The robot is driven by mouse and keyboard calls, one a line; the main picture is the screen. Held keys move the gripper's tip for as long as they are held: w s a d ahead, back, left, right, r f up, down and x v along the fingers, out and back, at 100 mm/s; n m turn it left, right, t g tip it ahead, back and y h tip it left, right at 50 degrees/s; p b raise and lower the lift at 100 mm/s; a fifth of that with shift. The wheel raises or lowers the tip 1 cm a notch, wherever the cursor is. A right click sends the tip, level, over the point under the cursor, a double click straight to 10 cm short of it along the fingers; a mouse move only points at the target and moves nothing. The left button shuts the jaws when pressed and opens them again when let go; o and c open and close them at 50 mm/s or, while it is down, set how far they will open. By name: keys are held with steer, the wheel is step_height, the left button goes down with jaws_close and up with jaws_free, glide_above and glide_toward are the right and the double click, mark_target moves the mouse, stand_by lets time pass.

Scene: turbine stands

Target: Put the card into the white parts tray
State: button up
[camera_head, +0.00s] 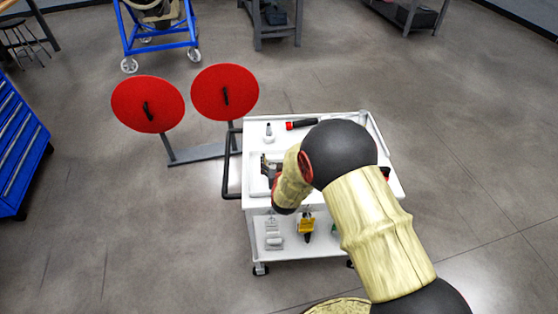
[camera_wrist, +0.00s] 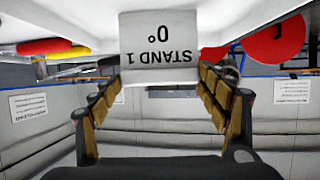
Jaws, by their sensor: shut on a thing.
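A white card (camera_wrist: 158,42) printed "STAND 1 0°" shows upside down in the wrist view. My gripper (camera_wrist: 162,80) is shut on it, with a finger at each side edge. In the head view my gripper (camera_head: 267,168) is over the left part of the white cart top, at what looks like a shallow white parts tray (camera_head: 256,185). My arm hides much of the tray. The card cannot be made out in the head view, and I cannot tell whether it touches the tray.
The white cart (camera_head: 336,130) carries a black and red screwdriver (camera_head: 301,124) and a small bottle-like item (camera_head: 268,131) at its back. Its lower shelf holds a yellow tool (camera_head: 306,224). Two red discs (camera_head: 148,104) (camera_head: 225,92) on stands are left of the cart.

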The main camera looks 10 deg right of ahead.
steer(key=shift+f, duration=0.15)
steer(key=o, duration=1.1)
steer(key=shift+o, duration=0.6)
steer(key=p+v, duration=0.2)
steer(key=v, duration=0.5)
